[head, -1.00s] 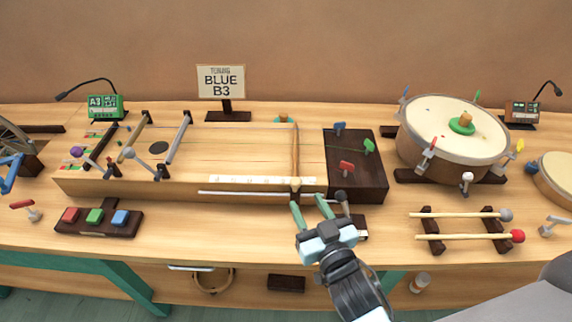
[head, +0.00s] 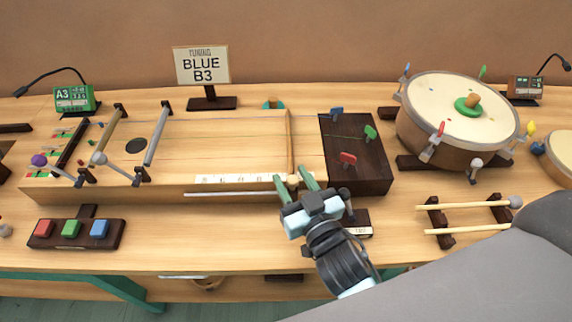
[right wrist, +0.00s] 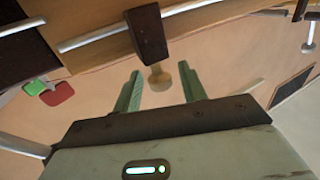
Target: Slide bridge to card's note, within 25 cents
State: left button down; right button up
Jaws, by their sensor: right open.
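The card (head: 202,68) stands behind the instrument and reads "BLUE B3". The long wooden string box (head: 235,150) has a thin upright bridge (head: 290,145) across it near its right end, with a small knob at its front. A pale scale strip (head: 240,179) runs along the front edge. My right gripper (head: 292,177) is open, its green fingertips either side of the bridge's front end. In the right wrist view, a tan knob (right wrist: 158,77) under a dark block (right wrist: 150,32) shows between the open fingers; contact is unclear. My left gripper is out of view.
A green tuner display (head: 75,98) reads A3 at the left. A dark block with colored pegs (head: 355,160) is right of the box. Red, green and blue buttons (head: 75,232) sit at front left. A drum (head: 458,115) and mallets (head: 465,220) are at the right.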

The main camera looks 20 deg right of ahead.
jog(key=shift+w, duration=0.3)
jog(key=shift+s+r, duration=0.1)
jog(key=shift+s, duration=0.1)
jog(key=shift+c, duration=1.1)
grip_shut()
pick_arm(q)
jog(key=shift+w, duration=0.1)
